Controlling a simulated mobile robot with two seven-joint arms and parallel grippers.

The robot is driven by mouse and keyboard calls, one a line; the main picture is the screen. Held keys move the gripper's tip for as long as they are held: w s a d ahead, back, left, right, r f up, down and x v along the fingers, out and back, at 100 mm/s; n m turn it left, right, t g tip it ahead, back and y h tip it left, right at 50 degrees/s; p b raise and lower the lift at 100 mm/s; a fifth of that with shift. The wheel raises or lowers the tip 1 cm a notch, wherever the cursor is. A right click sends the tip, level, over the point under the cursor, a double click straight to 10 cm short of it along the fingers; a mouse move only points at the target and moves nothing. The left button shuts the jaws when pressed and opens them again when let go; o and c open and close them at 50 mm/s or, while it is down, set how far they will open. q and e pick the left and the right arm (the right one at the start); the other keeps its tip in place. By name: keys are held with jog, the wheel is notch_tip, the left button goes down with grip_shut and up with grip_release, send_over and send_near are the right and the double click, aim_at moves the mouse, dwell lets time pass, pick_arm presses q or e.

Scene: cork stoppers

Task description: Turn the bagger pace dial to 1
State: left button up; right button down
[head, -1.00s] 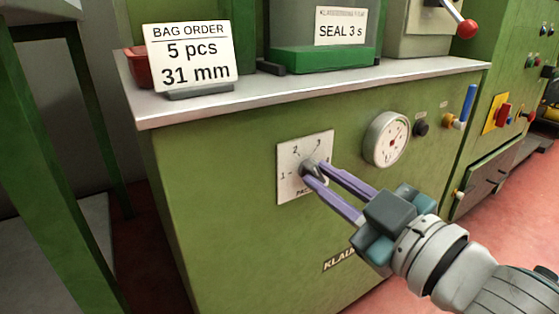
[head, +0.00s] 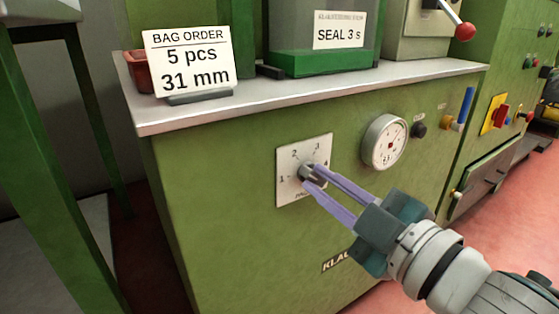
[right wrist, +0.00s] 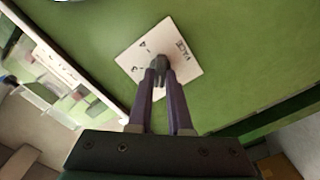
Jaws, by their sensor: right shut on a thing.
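The bagger pace dial is a small dark grey knob (head: 306,173) on a white plate (head: 286,189) on the green machine's front. My right gripper (head: 313,176) is shut on the knob, one purple finger on each side. In the right wrist view the knob (right wrist: 160,63) sits between the fingertips over the plate (right wrist: 186,65). Which number the knob points to cannot be told. My left gripper is not in view.
A round gauge (head: 384,142), a black button (head: 418,130) and a blue-handled lever (head: 465,106) are right of the dial. Above is a grey worktop (head: 300,101) with a bag order sign (head: 189,62).

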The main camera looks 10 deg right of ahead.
jog(key=n, duration=0.4)
jog(key=shift+f+n, duration=0.1)
jog(key=shift+n, duration=2.1)
jog(key=c, duration=0.8)
grip_release()
jog(key=shift+c, duration=0.2)
jog(key=shift+s, duration=0.1)
jog(key=shift+s+d, duration=0.1)
jog(key=shift+s, duration=0.15)
jog(key=p+v, duration=0.2)
jog(key=v, duration=0.7)
jog(key=shift+p, duration=0.35)
